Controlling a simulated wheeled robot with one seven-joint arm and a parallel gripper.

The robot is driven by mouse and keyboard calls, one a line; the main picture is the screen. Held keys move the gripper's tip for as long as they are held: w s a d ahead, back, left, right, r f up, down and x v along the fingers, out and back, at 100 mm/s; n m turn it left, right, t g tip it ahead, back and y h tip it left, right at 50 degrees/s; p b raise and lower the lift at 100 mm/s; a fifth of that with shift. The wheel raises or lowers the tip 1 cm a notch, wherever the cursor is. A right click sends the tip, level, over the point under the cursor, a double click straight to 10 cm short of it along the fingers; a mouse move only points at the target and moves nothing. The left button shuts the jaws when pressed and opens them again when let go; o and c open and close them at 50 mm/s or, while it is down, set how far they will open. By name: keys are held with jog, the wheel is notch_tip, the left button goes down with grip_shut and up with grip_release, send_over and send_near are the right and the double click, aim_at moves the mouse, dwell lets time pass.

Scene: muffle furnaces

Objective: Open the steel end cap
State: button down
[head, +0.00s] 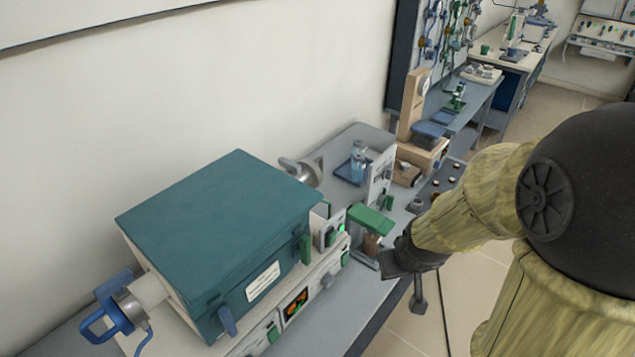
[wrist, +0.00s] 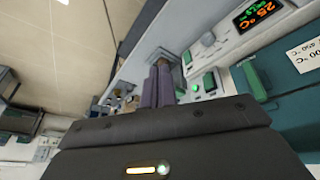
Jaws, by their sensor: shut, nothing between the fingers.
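A teal box furnace (head: 220,235) has a white tube out of its left end, closed by a steel end cap (head: 128,306) with a blue handle (head: 97,318). Another steel fitting (head: 302,172) shows at the furnace's far right end. My gripper (head: 380,264) is at the bench's front edge, right of the furnace and well apart from both steel ends. In the wrist view my gripper's fingers (wrist: 160,84) are together and empty, pointing toward the bench front. Neither steel end shows clearly in the wrist view.
The furnace stands on a white control base with a lit display (head: 295,305), also seen in the wrist view (wrist: 257,14). A green-topped device (head: 370,218) stands close by my gripper. A blue tray with bottles (head: 357,165) is behind. Open floor (head: 470,290) lies right of the bench.

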jog(key=w+n+t, duration=0.4)
jog(key=w+n, duration=0.2)
jog(key=w, duration=0.5)
jog(key=n+t+y+p, duration=0.3)
jog(key=n+t+y, duration=0.3)
jog(key=n+y, duration=0.8)
send_near(309, 175)
jog(key=s+d+r+n+h, duration=0.2)
jog(key=s+n+h, duration=0.1)
jog(key=s, duration=0.1)
jog(key=shift+s+f, duration=0.1)
jog(key=shift+s, duration=0.1)
jog(key=p+x, duration=0.3)
jog(key=x, duration=0.7)
jog(key=shift+a+p, duration=0.1)
jog(key=shift+p, duration=0.2)
